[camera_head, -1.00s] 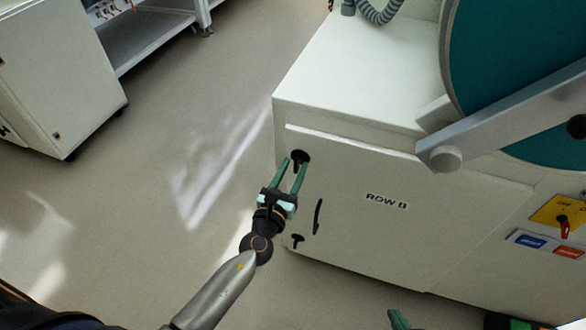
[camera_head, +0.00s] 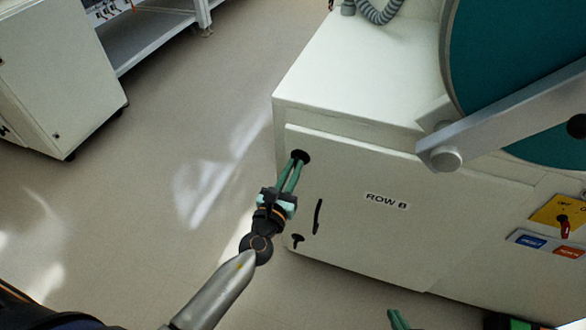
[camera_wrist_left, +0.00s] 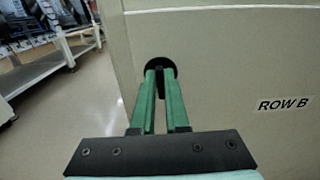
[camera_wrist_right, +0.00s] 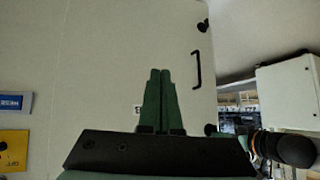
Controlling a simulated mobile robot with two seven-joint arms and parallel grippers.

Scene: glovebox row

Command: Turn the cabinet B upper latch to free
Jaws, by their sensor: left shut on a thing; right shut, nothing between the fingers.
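The upper latch (camera_head: 301,155) is a black round plate with a small black grip, at the upper left corner of the white cabinet door (camera_head: 370,235) marked ROW B. My left gripper (camera_head: 296,167) is shut on the latch grip. In the left wrist view its green fingertips (camera_wrist_left: 161,74) close on the dark grip, which stands roughly upright before the black disc (camera_wrist_left: 171,65). The fingers hide part of the grip. My right gripper (camera_head: 396,318) is at the bottom edge of the head view. Its fingers are together and empty in the right wrist view (camera_wrist_right: 160,74).
A black door handle (camera_head: 318,216) and a lower latch (camera_head: 298,240) sit below the upper latch. A yellow plate with a red switch (camera_head: 564,229) and blue and red labels are at right. A grey arm bar (camera_head: 510,115) juts above.

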